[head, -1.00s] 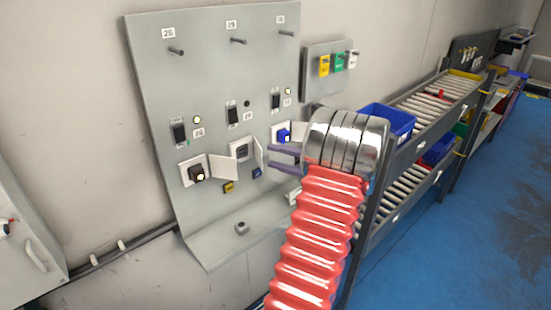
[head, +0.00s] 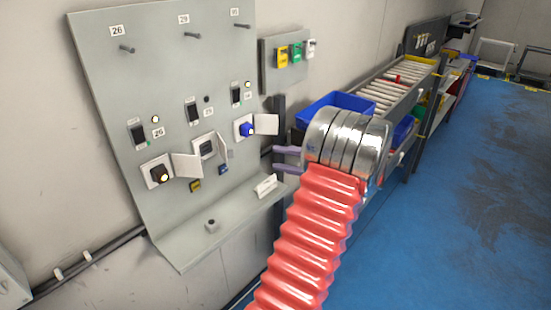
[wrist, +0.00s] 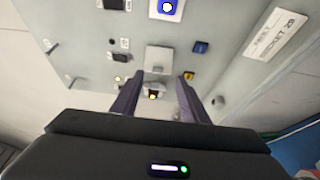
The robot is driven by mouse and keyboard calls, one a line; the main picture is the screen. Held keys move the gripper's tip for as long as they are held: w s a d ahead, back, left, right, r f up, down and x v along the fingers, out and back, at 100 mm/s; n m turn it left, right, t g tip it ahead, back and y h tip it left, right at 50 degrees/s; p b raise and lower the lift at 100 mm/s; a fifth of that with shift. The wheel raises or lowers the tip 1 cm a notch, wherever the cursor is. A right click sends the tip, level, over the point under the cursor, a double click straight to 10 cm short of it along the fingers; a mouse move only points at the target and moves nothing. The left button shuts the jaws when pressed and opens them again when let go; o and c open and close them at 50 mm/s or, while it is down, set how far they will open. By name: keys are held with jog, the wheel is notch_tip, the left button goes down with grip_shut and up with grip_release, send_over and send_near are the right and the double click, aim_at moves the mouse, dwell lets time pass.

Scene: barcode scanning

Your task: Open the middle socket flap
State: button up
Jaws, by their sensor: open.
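The middle socket (head: 204,147) is on the grey wall panel, between a left socket with a black plug (head: 158,174) and a right socket with a blue plug (head: 247,129). The middle socket's flap (head: 225,151) stands out from the panel on the socket's right side, seen nearly edge-on, and looks swung open. The middle flap also shows in the wrist view (wrist: 158,58). My gripper (head: 287,160) is open and empty, its purple fingers pointing left, right of and apart from the middle flap. In the wrist view its fingers (wrist: 158,92) are spread, with the panel beyond.
The left flap (head: 187,165) and right flap (head: 266,124) stand open. A ledge (head: 190,252) juts out below, with a white label plate (head: 265,186). Blue floor (head: 430,220) is free at right.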

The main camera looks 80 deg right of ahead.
jog(key=shift+c, duration=0.5)
